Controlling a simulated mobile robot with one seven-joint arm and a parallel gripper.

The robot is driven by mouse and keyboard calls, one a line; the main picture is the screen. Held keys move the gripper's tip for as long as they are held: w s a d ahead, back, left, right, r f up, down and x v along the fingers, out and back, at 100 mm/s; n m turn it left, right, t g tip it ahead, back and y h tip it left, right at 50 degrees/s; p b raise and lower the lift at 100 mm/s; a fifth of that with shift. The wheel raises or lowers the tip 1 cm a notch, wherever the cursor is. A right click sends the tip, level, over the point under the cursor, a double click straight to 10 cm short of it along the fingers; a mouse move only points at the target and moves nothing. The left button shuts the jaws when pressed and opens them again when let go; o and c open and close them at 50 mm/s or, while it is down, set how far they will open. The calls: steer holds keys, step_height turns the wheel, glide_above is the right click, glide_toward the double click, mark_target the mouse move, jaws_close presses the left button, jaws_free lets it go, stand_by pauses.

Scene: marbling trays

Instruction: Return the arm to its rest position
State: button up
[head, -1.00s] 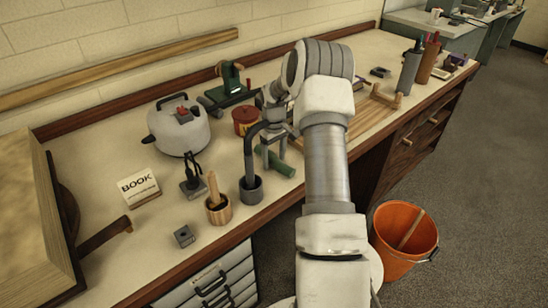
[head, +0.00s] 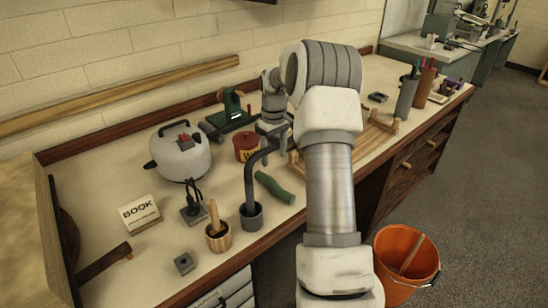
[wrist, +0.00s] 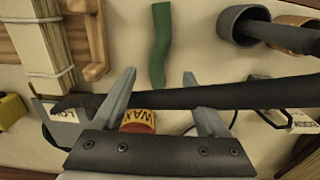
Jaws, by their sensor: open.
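My arm reaches up through the middle of the head view, and my gripper (head: 271,143) hangs over the bench at its far end. In the wrist view my gripper (wrist: 168,82) has its two fingers spread wide, with nothing clasped between the tips. A wavy green piece (head: 274,187) lies on the bench below and nearer; it also shows beyond the fingertips in the wrist view (wrist: 161,45). A dark bent rod (head: 249,178) rises from a grey cup (head: 252,216) close by my gripper. I cannot tell whether they touch.
A red wax tin (head: 246,148), a white kettle-like pot (head: 180,155) and a copper pot (head: 218,238) stand left of my arm. A wooden rack (head: 375,135) is to its right. An orange bucket (head: 400,285) stands on the floor beside the bench. The floor at right is clear.

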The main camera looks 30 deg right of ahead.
stand_by(0.3)
steer(key=s+a+r+t+h+p, duration=0.1)
steer(key=s+a+r, duration=0.4)
steer(key=a+r, duration=0.4)
steer(key=s+a+r+t+p, duration=0.1)
steer(key=s+a+r+p, duration=0.1)
steer(key=s+a+r, duration=0.6)
steer(key=s+a+r+t+p, duration=0.1)
steer(key=s+a+r, duration=0.2)
steer(key=s, duration=0.5)
steer(key=s+a+r+m+t+y+p, duration=0.1)
steer(key=s+a+r+t, duration=0.1)
steer(key=s, duration=0.6)
steer(key=a+r, duration=0.1)
steer(key=a, duration=0.1)
steer(key=shift+a+r+m+t, duration=0.15)
steer(key=shift+a+m+t, duration=0.15)
steer(key=shift+a, duration=0.1)
steer(key=shift+s+a, duration=0.1)
steer(key=shift+s, duration=0.15)
steer(key=shift+c, duration=0.2)
steer(key=shift+s, duration=0.1)
steer(key=shift+c, duration=1.3)
steer(key=shift+a, duration=0.1)
steer(key=shift+c, duration=0.4)
steer(key=shift+a, duration=0.1)
